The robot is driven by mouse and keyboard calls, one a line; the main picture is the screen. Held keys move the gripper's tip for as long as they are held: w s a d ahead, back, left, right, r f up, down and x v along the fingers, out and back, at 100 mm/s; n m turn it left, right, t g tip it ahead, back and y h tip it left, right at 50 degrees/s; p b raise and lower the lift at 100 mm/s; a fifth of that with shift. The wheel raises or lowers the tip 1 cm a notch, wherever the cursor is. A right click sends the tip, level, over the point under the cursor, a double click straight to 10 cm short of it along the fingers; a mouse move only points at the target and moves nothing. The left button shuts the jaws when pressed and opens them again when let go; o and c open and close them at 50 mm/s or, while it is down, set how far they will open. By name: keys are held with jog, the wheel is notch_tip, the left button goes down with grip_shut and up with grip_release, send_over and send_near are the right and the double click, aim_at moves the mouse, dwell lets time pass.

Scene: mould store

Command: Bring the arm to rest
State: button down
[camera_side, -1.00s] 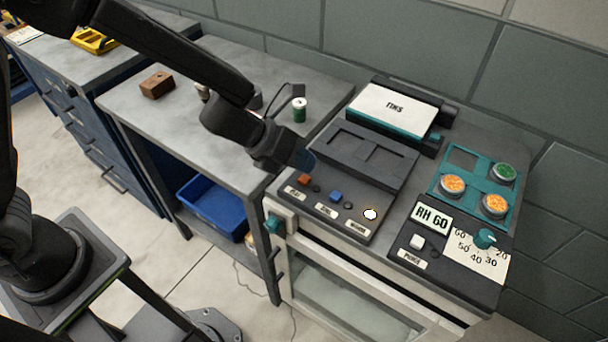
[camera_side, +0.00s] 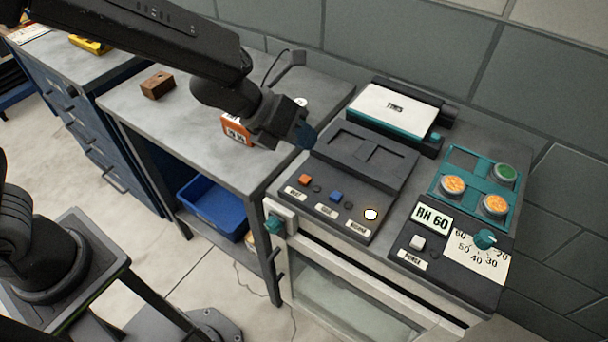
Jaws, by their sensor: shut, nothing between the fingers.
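My gripper (camera_side: 306,137) is shut and empty. My arm reaches in from the upper left and hides part of the grey bench. The gripper appears clear of the buttons below it.
The panel has an orange button (camera_side: 305,180), a blue button (camera_side: 336,197) and a lit white button (camera_side: 371,214). A teal tray (camera_side: 462,157) holds round dishes. An orange labelled box (camera_side: 236,128) and a brown block (camera_side: 157,84) stand on the grey bench (camera_side: 185,130).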

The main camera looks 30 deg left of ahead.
jog(key=a+r+n+t+y, duration=0.3)
jog(key=a+r+n+t, duration=0.2)
jog(key=a+r+n, duration=0.6)
jog(key=s+a+n+y, duration=0.55)
jog(key=a+n, duration=0.25)
jog(key=n, duration=0.5)
jog(key=s+n+g+h, duration=0.1)
jog(key=s+n+g, duration=0.4)
jog(key=s+n, duration=0.7)
jog(key=shift+s+f+n+g+h, duration=0.35)
jog(key=shift+s+f, duration=0.1)
jog(key=shift+s, duration=0.65)
